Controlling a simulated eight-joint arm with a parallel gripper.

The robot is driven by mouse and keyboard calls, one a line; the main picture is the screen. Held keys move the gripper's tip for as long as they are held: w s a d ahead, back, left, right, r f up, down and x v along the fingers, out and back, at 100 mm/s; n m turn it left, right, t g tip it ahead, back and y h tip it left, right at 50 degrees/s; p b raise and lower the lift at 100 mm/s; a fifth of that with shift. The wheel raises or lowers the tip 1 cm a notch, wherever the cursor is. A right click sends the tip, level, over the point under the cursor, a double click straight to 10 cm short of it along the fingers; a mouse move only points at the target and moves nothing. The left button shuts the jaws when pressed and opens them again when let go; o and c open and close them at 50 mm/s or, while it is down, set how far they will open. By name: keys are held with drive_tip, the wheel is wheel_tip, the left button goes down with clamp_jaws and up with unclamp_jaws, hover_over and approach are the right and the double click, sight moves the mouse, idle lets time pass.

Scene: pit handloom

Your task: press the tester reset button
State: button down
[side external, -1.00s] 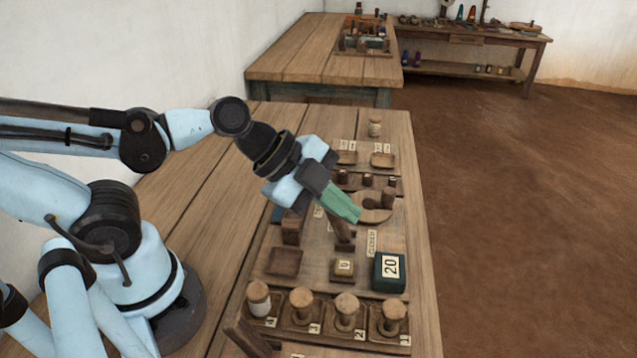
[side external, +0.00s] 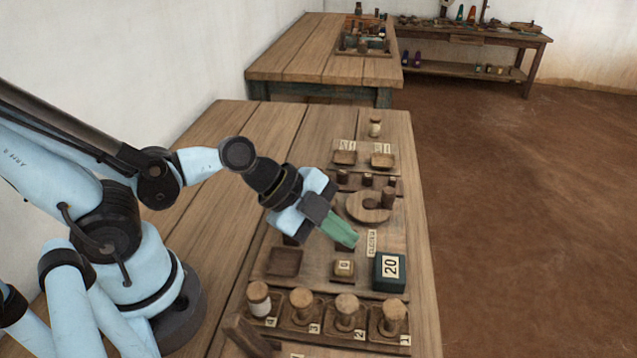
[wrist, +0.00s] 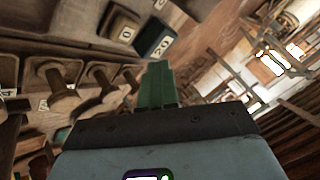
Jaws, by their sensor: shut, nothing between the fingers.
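No label that I can read says reset. A small wooden block with a "0" label (side external: 343,268) sits on the wooden board, left of a dark green box marked "20" (side external: 390,270). In the wrist view, the small block (wrist: 124,27) and the green box (wrist: 155,38) show beyond my fingers. My gripper (side external: 345,240) has green fingers pressed together, with nothing held. It points down and to the right, above the board and a little behind the small block. The fingers appear apart from both. The exact height above the board is hard to tell.
A row of wooden spools (side external: 347,308) in numbered slots stands at the board's near end. An empty square tray (side external: 284,262) lies left of the small block.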

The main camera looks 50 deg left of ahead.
sight(339, 266)
drive_tip(key=shift+f, duration=1.8)
drive_tip(key=shift+r, duration=0.1)
idle(1.4)
drive_tip(key=shift+r, duration=2.4)
drive_tip(key=shift+w+a+r+n, duration=0.15)
drive_tip(key=shift+a+n, duration=0.25)
drive_tip(key=shift+n, duration=0.3)
drive_tip(key=a+r+n+y, duration=0.3)
drive_tip(key=a+n+y, duration=0.2)
drive_tip(key=a+n, duration=0.5)
drive_tip(key=shift+w+a+r+n+y, duration=0.3)
drive_tip(key=shift+a+n+y, duration=0.1)
drive_tip(key=shift+n, duration=2.3)
